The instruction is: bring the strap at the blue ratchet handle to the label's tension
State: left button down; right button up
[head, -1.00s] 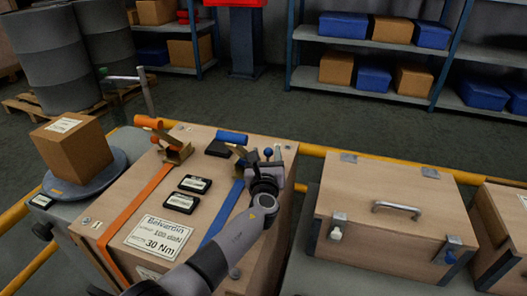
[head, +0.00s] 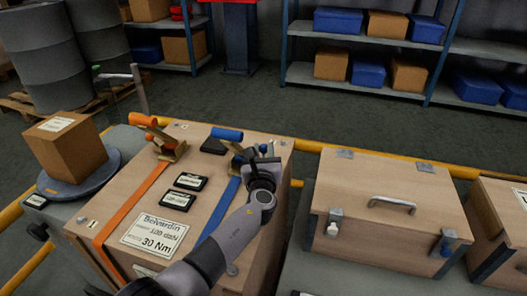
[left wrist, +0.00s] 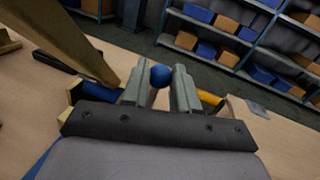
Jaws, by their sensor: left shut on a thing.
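The blue ratchet handle (head: 227,134) is at the back of the wooden crate (head: 205,240), beside a brass ratchet body (head: 238,150). A blue strap (head: 219,207) runs forward from there. My left gripper (head: 263,157) is at the right of this ratchet and partly hides it. In the left wrist view, its fingers (left wrist: 160,92) are shut around a part with a blue ball knob (left wrist: 160,76), which shows between the tips. The white label (head: 155,232) on the crate reads "Belvardin", about 100 daN and 30 Nm. My right gripper is not in view.
An orange strap (head: 130,207) with its own ratchet (head: 168,148) lies to the left. Two black readouts (head: 190,181) sit between the straps. A cardboard box (head: 66,144) stands on a round plate at left. A lidded wooden case (head: 385,210) stands at right.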

pick_arm(q)
jog(key=shift+w+a, duration=0.1)
jog(key=shift+a, duration=0.35)
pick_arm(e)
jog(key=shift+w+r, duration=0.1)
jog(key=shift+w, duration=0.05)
pick_arm(q)
jog(key=c, duration=0.9)
grip_release()
jog(key=shift+d, duration=0.2)
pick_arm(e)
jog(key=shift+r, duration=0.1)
pick_arm(q)
jog(key=shift+s+r+p, duration=0.1)
jog(key=shift+s+p, duration=0.5)
jog(key=shift+p, duration=0.1)
jog(key=s+p, duration=0.4)
jog(key=s, duration=0.1)
jog(key=shift+d, duration=0.1)
jog(key=shift+s, duration=0.55)
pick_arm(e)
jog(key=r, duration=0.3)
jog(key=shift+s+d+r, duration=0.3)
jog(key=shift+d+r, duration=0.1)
